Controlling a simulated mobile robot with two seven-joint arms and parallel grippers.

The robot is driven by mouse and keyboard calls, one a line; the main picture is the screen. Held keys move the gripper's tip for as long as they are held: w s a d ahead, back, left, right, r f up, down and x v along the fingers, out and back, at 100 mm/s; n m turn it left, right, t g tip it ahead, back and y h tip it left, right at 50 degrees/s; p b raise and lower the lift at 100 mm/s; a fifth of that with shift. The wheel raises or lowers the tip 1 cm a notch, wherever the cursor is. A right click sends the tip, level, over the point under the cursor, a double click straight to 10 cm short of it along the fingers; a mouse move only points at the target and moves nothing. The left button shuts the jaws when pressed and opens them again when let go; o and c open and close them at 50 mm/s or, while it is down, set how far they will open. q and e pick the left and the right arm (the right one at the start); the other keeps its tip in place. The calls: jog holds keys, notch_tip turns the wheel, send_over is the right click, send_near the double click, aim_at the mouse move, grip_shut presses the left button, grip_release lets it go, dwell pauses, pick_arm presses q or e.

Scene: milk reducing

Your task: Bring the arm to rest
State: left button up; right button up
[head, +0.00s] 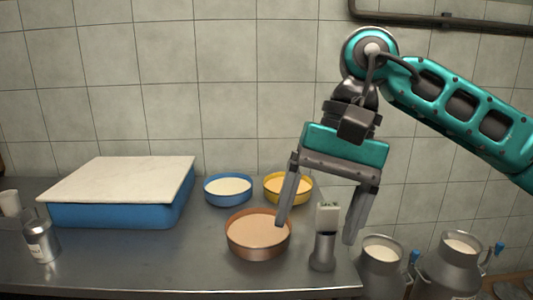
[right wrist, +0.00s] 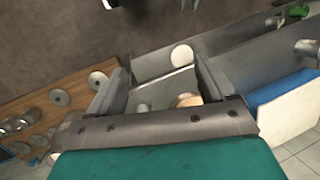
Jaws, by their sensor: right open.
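My right gripper (head: 316,230) hangs from the teal arm on the right side of the head view, with its fingers pointing down. Its jaws are spread wide with nothing between them that I can make out. A small metal cylinder with a white block on top (head: 323,250) appears between the fingers in the picture; whether it is level with them in depth I cannot tell. The right wrist view shows the two fingers (right wrist: 160,70) apart. My left gripper is in neither view.
A copper pan (head: 258,247), a blue pan (head: 228,202) and a yellow pan (head: 300,197) with pale contents stand on the steel counter (head: 160,265). A blue box with a white lid (head: 120,182) is at left. Milk cans (head: 382,270) stand right of the counter.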

jog(key=s+a+m+g+y+p, duration=0.2)
jog(key=s+a+m+g+y, duration=0.3)
jog(key=a+m+g+y, duration=0.55)
jog(key=w+d+f+n+t+y+p, duration=0.1)
jog(key=w+d+f+n+t, duration=0.25)
jog(key=n+t, duration=0.7)
jog(key=w+d+f+n+t, duration=0.2)
jog(key=w+f+n+t, duration=0.15)
jog(key=n+t, duration=0.75)
jog(key=w+d+f+n+t+y+p, duration=0.1)
jog(key=w+d+f+n+t, duration=0.2)
jog(key=n+t, duration=0.8)
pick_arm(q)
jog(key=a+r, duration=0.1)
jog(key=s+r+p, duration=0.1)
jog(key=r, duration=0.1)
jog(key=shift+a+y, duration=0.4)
pick_arm(e)
jog(key=s+d+f+m+g+h, duration=0.3)
jog(key=f+m, duration=0.3)
jog(key=f, duration=0.3)
jog(key=s+d+f+m+g+h, duration=0.3)
jog(key=s+d+f+m+h, duration=0.2)
jog(key=f, duration=0.4)
jog(key=s+d+f+m+g+h, duration=0.3)
jog(key=s+d+f+m+h, duration=0.2)
jog(key=f, duration=0.4)
jog(key=shift+s+f+m, duration=0.15)
jog(key=shift+s+m, duration=0.6)
jog(key=shift+m, duration=0.45)
